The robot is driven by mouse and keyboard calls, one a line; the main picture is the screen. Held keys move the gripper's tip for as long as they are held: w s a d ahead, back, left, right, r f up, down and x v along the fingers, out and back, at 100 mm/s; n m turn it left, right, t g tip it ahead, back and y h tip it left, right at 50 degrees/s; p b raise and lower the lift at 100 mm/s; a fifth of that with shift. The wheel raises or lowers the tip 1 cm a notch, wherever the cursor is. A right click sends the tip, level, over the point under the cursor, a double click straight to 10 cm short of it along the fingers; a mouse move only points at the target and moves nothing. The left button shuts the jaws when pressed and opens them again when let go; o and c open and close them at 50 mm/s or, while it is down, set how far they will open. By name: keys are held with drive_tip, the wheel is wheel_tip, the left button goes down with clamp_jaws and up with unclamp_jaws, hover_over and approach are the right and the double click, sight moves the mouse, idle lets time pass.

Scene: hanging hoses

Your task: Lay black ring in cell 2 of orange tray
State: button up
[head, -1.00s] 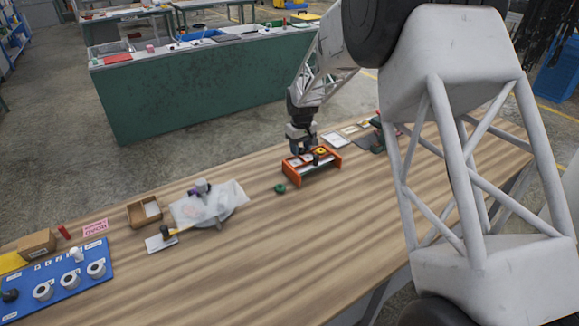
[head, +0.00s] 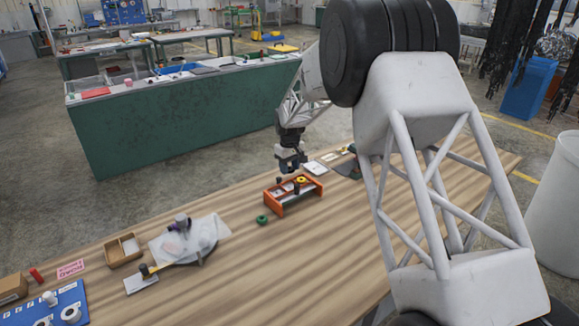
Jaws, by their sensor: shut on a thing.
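The orange tray (head: 273,208) stands on the wooden bench in the head view. It holds a yellow ring (head: 301,180) and a small dark piece beside it. My gripper (head: 288,171) points down just above the tray's far left part. It is shut on a small dark thing (head: 279,180), which I take to be the black ring. Its outline is hard to separate from the dark fingers. The cell floors and any cell numbers are too small to read.
A green ring (head: 262,219) lies on the bench left of the tray. White cards (head: 314,168) lie behind it. A bag-covered pile (head: 190,238), a cardboard box (head: 122,251) and a blue board (head: 50,308) are farther left. The bench in front of the tray is clear.

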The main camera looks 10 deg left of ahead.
drive_tip(key=shift+f, duration=2.6)
drive_tip(key=o, duration=1.4)
drive_tip(key=shift+c, duration=0.2)
drive_tip(key=shift+r, duration=0.2)
wheel_tip(320, 180, up, 6)
drive_tip(key=shift+r, duration=0.25)
drive_tip(key=shift+r, duration=0.1)
